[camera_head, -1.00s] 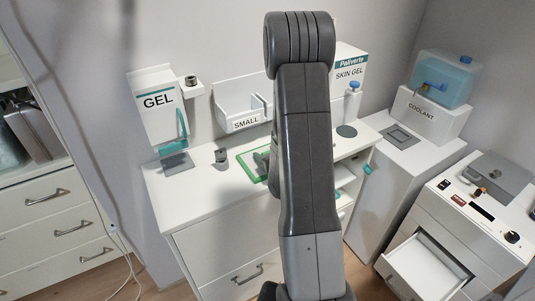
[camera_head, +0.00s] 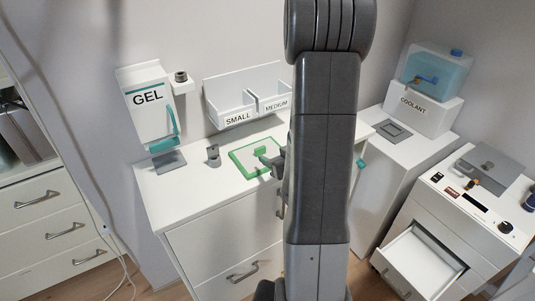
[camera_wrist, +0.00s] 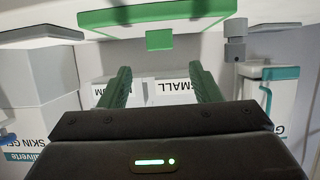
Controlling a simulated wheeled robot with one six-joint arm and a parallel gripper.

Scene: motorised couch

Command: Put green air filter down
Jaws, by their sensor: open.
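The green air filter (camera_head: 240,165) is a flat panel with a green frame and a green grip. It lies on the white counter top (camera_head: 185,195), below the small and medium bins. In the wrist view, which is upside down, the filter (camera_wrist: 205,9) shows along the top edge. My gripper (camera_wrist: 160,82) is open, with two green fingers apart and nothing between them. In the head view part of my gripper (camera_head: 279,160) shows at the filter's right side; my arm hides the rest. I cannot tell whether it touches the filter.
A gel dispenser (camera_head: 150,110) stands at the counter's left, with a small grey post (camera_head: 213,155) beside the filter. White bins (camera_head: 245,100) are on the wall behind. To the right are a coolant tank (camera_head: 435,75) and a cabinet with an open drawer (camera_head: 420,262).

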